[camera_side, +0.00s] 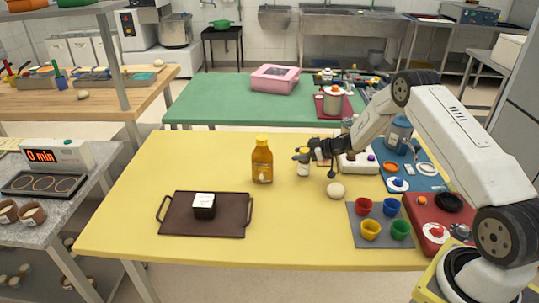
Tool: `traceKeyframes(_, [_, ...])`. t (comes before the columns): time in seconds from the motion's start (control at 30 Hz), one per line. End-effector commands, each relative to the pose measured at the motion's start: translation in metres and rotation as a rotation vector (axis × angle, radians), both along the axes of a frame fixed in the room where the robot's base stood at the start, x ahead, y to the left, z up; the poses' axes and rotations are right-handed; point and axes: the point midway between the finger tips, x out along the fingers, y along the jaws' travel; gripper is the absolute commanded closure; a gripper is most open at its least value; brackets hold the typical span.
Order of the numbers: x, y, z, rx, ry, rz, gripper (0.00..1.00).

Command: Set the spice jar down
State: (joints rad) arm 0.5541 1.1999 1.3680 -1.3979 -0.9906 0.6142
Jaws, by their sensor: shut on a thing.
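A small spice jar (303,163) with a pale body and a yellowish top is near the middle right of the yellow table (200,160). My gripper (309,157) reaches in from the right and is shut on the jar. The dark fingers hide part of the jar. The jar looks upright. I cannot tell whether its base touches the table or hangs just above it.
An amber bottle (262,162) with a yellow cap stands left of the jar. A round pale ball (336,190) lies close in front. A brown tray (180,214) holds a small dark box. Colored cups sit on a grey mat (362,238).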

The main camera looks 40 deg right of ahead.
Motion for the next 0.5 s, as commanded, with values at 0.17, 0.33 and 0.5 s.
traceKeyframes(0.17, [0.0002,-0.0001,-0.0007,0.001,-0.001,0.0,1.0])
traceKeyframes(0.33, [0.0001,-0.0002,-0.0025,-0.001,0.0,0.0,0.21])
traceKeyframes(0.5, [0.0,0.0,-0.0026,0.0,0.0,0.0,0.08])
